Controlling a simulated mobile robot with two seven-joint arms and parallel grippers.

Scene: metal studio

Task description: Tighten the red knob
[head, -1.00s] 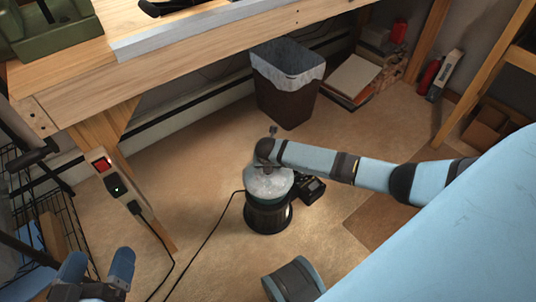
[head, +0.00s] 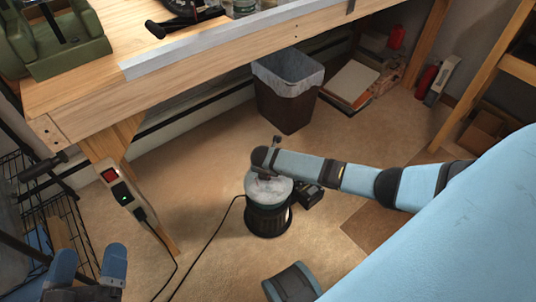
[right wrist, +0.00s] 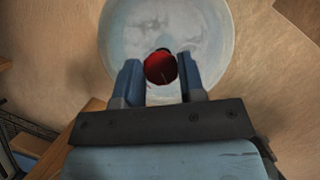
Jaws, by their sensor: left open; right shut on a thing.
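The red knob (right wrist: 160,67) shows in the right wrist view as a round red ball above a pale round lid. My right gripper (right wrist: 159,75) is shut on it, one blue finger on each side. In the head view the lid (head: 268,188) tops a dark cylindrical machine (head: 268,216) on the floor; my right arm reaches over it from the right, and the knob is hard to make out there. My left gripper (head: 86,268) is open and empty at the lower left, well apart from the machine.
A wooden workbench (head: 75,105) spans the top left. A power strip (head: 119,188) is on its leg, with a black cord (head: 205,245) running across the floor. A lined trash bin (head: 288,100) stands behind the machine. A wire rack (head: 62,205) is at the left.

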